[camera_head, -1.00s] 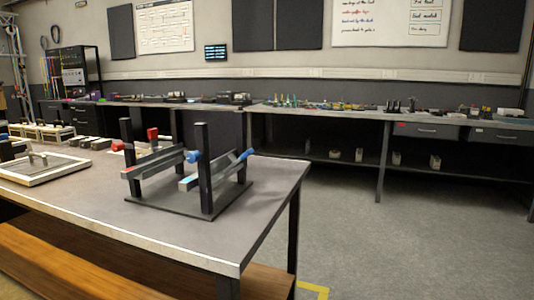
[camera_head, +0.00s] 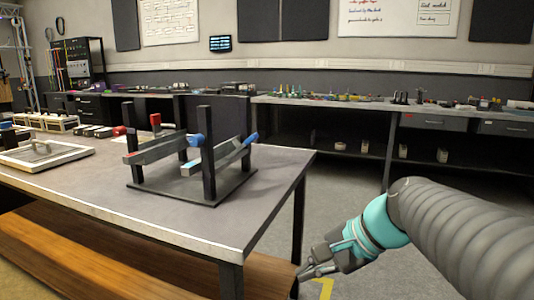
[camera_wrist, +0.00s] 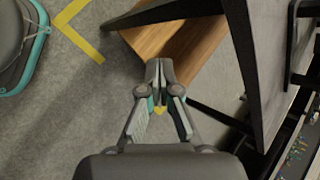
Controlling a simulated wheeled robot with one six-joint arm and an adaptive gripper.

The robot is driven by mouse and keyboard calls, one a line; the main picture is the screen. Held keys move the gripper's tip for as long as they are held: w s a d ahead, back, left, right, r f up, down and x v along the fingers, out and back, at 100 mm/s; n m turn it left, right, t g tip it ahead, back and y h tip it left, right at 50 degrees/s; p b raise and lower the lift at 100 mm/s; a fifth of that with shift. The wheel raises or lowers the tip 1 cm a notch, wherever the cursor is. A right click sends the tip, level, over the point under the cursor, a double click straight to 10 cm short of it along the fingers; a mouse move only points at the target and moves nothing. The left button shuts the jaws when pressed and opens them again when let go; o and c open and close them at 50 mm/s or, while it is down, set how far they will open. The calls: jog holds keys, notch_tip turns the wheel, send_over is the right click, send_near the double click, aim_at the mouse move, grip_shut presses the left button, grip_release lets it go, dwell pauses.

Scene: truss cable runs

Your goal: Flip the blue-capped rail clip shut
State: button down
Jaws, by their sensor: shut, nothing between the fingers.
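A grey bar with a blue end (camera_head: 250,138) slants up to the right beside the front upright. A round blue cap (camera_head: 196,140) sits at the back of that upright. A second grey bar (camera_head: 158,150) with red-capped parts (camera_head: 155,120) is at the left upright. Which blue part is the clip's cap, I cannot tell. My gripper (camera_head: 304,272) is shut and empty, low beyond the table's right corner, apart from the stand. Its closed fingers (camera_wrist: 160,72) show in the wrist view.
The table (camera_head: 110,180) has a free strip at its front and right corner. A white-framed panel (camera_head: 45,155) lies at its left. A wooden lower shelf (camera_head: 110,255) is underneath. Open floor lies right of the table, before a long back bench (camera_head: 350,103).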

jog(key=w+d+r+m+t+y+b, duration=0.1)
jog(key=w+r+m+y, duration=0.4)
jog(key=w, duration=0.5)
jog(key=w+d+r+m+t+y+b, duration=0.1)
jog(key=w+r+m+y, duration=0.4)
jog(key=w, duration=0.6)
jog(key=shift+w+d+r+m+t+b, duration=0.3)
jog(key=shift+d+r+m+t, duration=0.15)
jog(key=shift+r+m, duration=0.4)
jog(key=w+a+r, duration=0.2)
jog(key=a, duration=0.4)
jog(key=w+a+r, duration=0.2)
jog(key=a, duration=0.3)
jog(key=shift+w+a, duration=0.15)
jog(key=shift+a, duration=0.25)
